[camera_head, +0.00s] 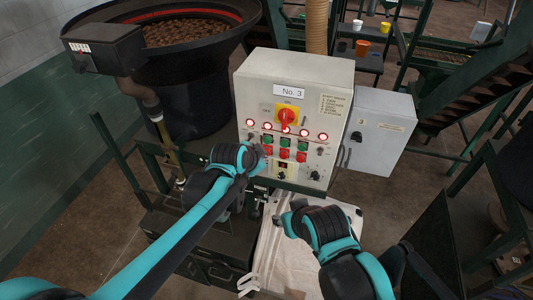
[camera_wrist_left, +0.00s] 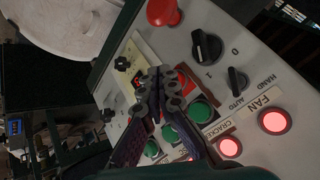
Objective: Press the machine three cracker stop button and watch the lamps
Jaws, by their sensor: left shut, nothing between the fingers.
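The grey control panel marked No. 3 (camera_head: 262,92) stands ahead, with a row of glowing red lamps (camera_head: 286,128) above green and red buttons. My left gripper (camera_head: 258,160) is shut and empty at the panel's lower left. In the left wrist view its fingertips (camera_wrist_left: 160,74) are close beside a red button (camera_wrist_left: 186,84), partly covering it; I cannot tell whether they touch. A green button (camera_wrist_left: 202,110) and a lamp labelled CRACKER (camera_wrist_left: 229,147) line up with that red button. That lamp and the FAN lamp (camera_wrist_left: 273,121) glow. My right gripper (camera_head: 284,218) is low in front; its fingers are unclear.
A red rotary switch on a yellow plate (camera_head: 287,116) sits above the lamps. Black selector knobs (camera_wrist_left: 206,46) and a red mushroom button (camera_wrist_left: 163,12) are near the fingers. A grey side box (camera_head: 383,135) adjoins the panel. A whitish bulk bag (camera_head: 285,262) lies below.

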